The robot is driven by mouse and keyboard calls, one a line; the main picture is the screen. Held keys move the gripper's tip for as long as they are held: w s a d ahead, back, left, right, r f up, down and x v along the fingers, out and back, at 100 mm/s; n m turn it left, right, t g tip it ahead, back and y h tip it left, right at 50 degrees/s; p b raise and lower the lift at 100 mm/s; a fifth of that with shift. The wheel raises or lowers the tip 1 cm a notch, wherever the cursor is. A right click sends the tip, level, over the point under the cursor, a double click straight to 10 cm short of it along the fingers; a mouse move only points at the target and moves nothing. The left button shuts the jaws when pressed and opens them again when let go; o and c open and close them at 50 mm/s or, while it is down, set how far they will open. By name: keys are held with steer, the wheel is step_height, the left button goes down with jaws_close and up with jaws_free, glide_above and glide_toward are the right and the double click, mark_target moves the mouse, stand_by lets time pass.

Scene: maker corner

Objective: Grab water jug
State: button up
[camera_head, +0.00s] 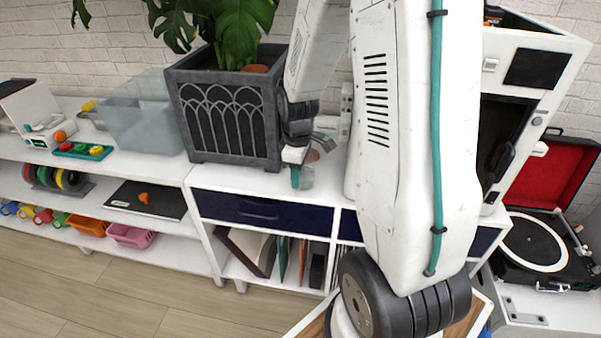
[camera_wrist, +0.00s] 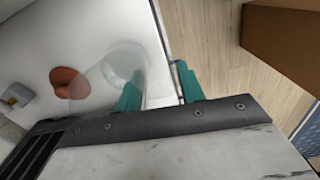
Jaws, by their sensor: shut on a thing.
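The water jug (camera_wrist: 121,62) looks like a small clear glass vessel, seen from above in the wrist view against the white shelf top. In the head view it shows faintly as clear glass (camera_head: 307,177) near the front edge of the shelf top, beside the teal fingertips. My gripper (camera_wrist: 158,82) is shut on the jug, with one teal finger against the glass and the other on its right side. The jug's handle and the exact contact are hard to make out.
A dark planter (camera_head: 231,122) with a leafy plant stands just left of my gripper. A terracotta-coloured thing (camera_wrist: 68,82) lies close to the jug. A clear bluish bin (camera_head: 143,122) stands further left. A white cabinet (camera_head: 540,75) and a record player (camera_head: 535,245) are at right.

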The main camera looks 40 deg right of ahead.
steer(key=shift+r, duration=0.1)
steer(key=shift+r, duration=1.7)
jaws_close()
steer(key=w+a, duration=0.2)
steer(key=a, duration=0.5)
steer(key=w+a+r, duration=0.1)
steer(key=w+a, duration=0.2)
steer(key=a, duration=0.5)
steer(key=shift+r, duration=0.2)
steer(key=shift+w, duration=0.15)
